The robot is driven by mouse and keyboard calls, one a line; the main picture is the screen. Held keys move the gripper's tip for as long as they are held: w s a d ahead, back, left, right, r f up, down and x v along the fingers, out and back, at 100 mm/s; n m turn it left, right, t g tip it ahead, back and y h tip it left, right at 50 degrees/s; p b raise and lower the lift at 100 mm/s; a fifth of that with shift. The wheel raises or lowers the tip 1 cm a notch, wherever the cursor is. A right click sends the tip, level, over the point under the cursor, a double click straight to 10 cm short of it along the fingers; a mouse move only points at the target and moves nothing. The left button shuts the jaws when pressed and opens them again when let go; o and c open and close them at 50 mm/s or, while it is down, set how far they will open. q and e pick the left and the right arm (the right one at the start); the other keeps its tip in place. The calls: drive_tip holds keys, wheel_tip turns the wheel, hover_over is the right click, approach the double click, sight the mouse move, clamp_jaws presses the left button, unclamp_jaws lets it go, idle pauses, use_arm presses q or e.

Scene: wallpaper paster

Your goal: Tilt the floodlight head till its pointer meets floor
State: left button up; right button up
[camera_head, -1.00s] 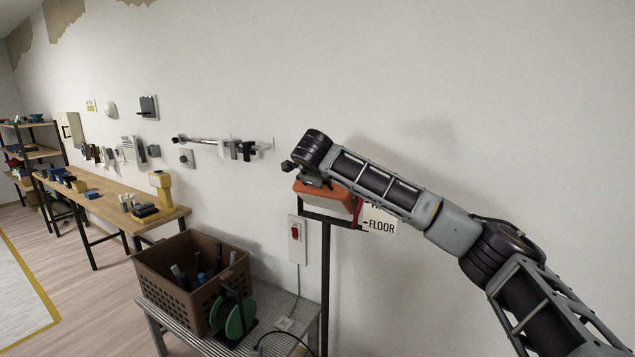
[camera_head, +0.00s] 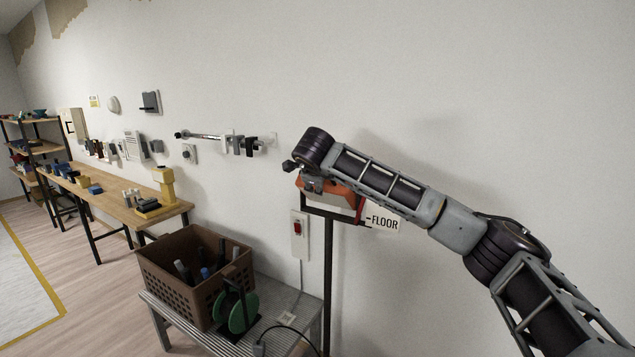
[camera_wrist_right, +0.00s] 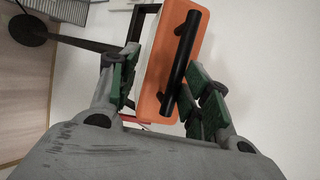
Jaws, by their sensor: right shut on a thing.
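The orange floodlight head (camera_head: 345,198) sits on a black stand (camera_head: 327,270) against the wall. A white sign reading FLOOR (camera_head: 384,223) shows behind its right side. A thin red strip, perhaps the pointer (camera_head: 361,208), lies at the head's right edge, close to the FLOOR mark; whether they meet is too small to tell. My right gripper (camera_head: 312,184) is at the head's upper left, partly hidden by my wrist. My left gripper is out of view.
A bench (camera_head: 178,318) below the floodlight holds a brown crate (camera_head: 168,282) and a green cable reel (camera_head: 242,312). A wall switch (camera_head: 299,235) is just left of the stand. The wall right of the sign is clear.

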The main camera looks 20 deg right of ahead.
drive_tip(key=v, duration=1.1)
drive_tip(key=shift+s+a+r, duration=0.15)
drive_tip(key=shift+s+a, duration=0.05)
drive_tip(key=shift+s, duration=0.05)
